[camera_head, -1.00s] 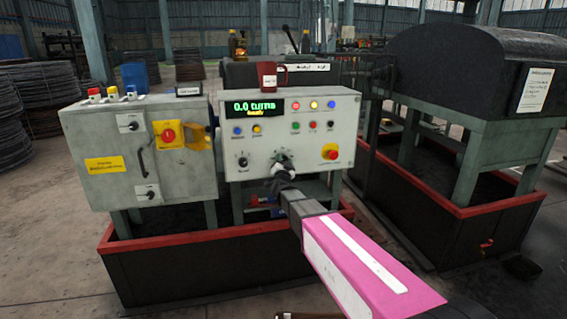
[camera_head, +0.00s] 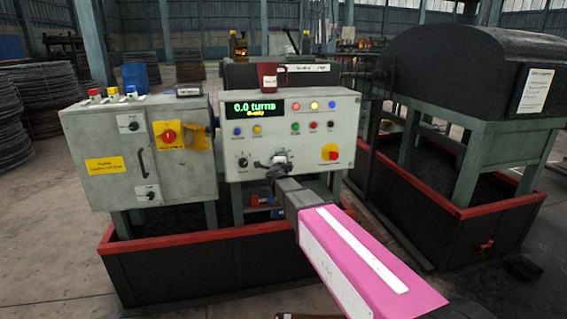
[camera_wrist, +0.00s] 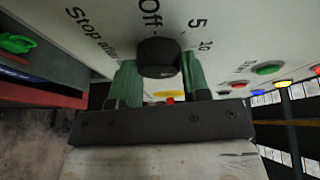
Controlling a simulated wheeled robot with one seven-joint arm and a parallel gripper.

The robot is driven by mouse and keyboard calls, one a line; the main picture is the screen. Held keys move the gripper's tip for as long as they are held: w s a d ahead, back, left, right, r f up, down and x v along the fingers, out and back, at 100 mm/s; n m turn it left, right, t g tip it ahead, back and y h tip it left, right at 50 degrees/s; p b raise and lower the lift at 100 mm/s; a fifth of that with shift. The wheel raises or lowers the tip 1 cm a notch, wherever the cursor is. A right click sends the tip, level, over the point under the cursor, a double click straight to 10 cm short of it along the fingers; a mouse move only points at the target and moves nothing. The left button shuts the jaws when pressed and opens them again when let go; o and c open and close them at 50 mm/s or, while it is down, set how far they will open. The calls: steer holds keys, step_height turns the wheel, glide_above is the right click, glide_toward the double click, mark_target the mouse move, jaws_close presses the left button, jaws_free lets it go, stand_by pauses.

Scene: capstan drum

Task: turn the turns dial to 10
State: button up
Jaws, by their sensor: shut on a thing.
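The turns dial (camera_wrist: 158,55) is a black knob on the pale panel, in the middle of the wrist view. Around it I read the labels "Stop after", "Off", "5" and "10". The two green fingers of my gripper (camera_wrist: 160,68) stand on either side of the knob and are shut on it. Which mark the dial points at, I cannot tell. In the head view my gripper (camera_head: 276,168) is at the lower middle of the control panel (camera_head: 345,120) and largely covers the dial.
A small black knob (camera_head: 242,162) sits left of the dial. A red emergency button on yellow (camera_head: 330,153) is to the right. Several coloured buttons and lamps are above. A grey cabinet (camera_head: 140,150) with a yellow switch stands left.

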steer(key=shift+d+m+g, duration=0.15)
steer(key=shift+m+g, duration=0.45)
steer(key=shift+m, duration=0.6)
steer(key=o, duration=0.9)
steer(key=s+a+r, duration=0.1)
steer(key=s, duration=0.9)
steer(key=shift+s+r, duration=0.2)
steer(key=shift+s, duration=0.15)
steer(key=shift+a, duration=0.1)
